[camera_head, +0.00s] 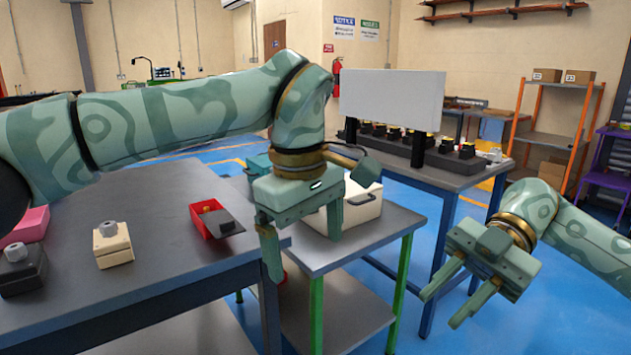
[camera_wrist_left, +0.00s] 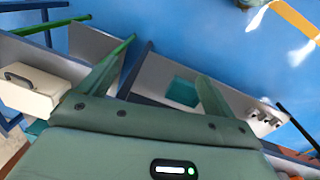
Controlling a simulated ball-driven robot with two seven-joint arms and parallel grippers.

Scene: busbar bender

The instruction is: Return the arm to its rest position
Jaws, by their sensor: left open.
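My left arm (camera_head: 180,115) reaches in from the left across the picture in the head view, above the near grey table. Its left gripper (camera_head: 303,255) hangs pointing down, in front of a white box with a dark handle. The same gripper (camera_wrist_left: 165,60) shows in the left wrist view with its two fingers spread and nothing between them. My right gripper (camera_head: 440,310) is at the lower right of the head view, pointing down-left. Its two fingers are apart with nothing between them, over the blue floor.
The near grey table (camera_head: 160,270) holds a red tray (camera_head: 203,216), a beige block (camera_head: 113,247), a dark block (camera_head: 22,270) and a pink box. The white box (camera_head: 362,205) stands on a green-legged bench. Behind it, a blue-legged table (camera_head: 455,178) carries several dark devices and a white panel (camera_head: 393,98).

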